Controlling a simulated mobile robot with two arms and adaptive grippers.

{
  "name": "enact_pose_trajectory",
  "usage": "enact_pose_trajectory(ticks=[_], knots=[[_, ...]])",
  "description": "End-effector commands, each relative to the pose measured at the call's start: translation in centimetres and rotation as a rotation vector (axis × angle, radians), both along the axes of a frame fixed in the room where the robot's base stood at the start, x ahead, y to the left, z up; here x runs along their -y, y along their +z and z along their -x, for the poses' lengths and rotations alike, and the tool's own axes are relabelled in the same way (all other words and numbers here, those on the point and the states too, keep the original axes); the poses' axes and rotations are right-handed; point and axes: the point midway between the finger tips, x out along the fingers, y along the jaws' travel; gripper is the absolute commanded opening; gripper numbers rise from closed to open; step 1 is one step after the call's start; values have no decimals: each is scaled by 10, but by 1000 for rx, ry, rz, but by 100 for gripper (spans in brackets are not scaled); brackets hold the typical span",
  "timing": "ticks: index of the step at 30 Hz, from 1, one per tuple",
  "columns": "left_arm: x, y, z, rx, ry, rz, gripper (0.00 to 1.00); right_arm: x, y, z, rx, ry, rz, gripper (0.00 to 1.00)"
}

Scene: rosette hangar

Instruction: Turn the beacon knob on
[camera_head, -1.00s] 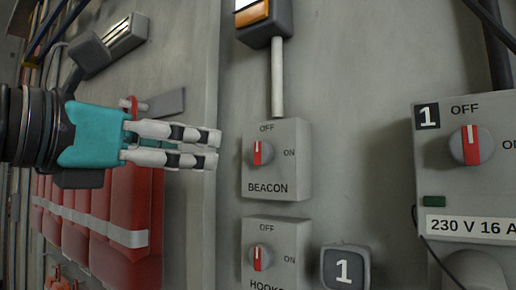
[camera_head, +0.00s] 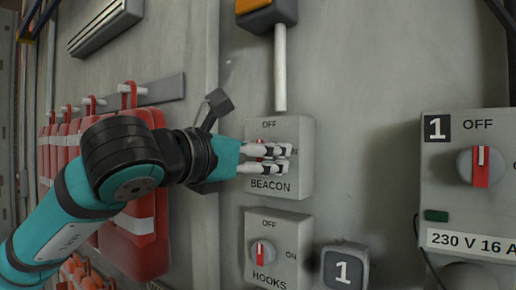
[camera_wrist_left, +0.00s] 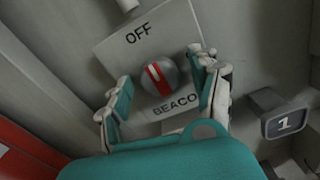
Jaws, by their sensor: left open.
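The beacon box (camera_head: 303,182) is a grey wall box marked OFF, ON and BEACON. Its round grey knob with a red and white pointer shows clearly in the left wrist view as the beacon knob (camera_wrist_left: 159,76). The pointer aims toward OFF. My left gripper (camera_head: 288,158) is in front of the box and largely hides the knob in the head view. In the left wrist view my left gripper (camera_wrist_left: 162,92) is open, with its fingers on either side of the knob and gaps visible. My right gripper is not in view.
Below is a similar HOOKS box (camera_head: 294,229) with its own knob. A grey block marked 1 (camera_head: 344,270) is beside it. A 230 V box (camera_head: 448,200) is at right. Red bags (camera_head: 138,222) hang at left. A pipe (camera_head: 280,70) rises above the beacon box.

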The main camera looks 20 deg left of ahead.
Motion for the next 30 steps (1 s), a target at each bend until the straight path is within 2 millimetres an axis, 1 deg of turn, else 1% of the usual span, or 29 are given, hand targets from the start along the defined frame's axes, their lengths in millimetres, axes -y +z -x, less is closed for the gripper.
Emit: enact_pose_trajectory(ticks=[3, 16, 23, 30], knots=[[0, 0, 0, 0, 0, 0, 63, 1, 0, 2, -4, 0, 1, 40], [0, 0, 0, 0, 0, 0, 7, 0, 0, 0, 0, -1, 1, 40], [0, -1, 1, 7, -1, -18, 7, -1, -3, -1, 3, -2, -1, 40], [0, -3, 1, 45, -2, -117, 7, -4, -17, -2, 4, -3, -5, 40]])
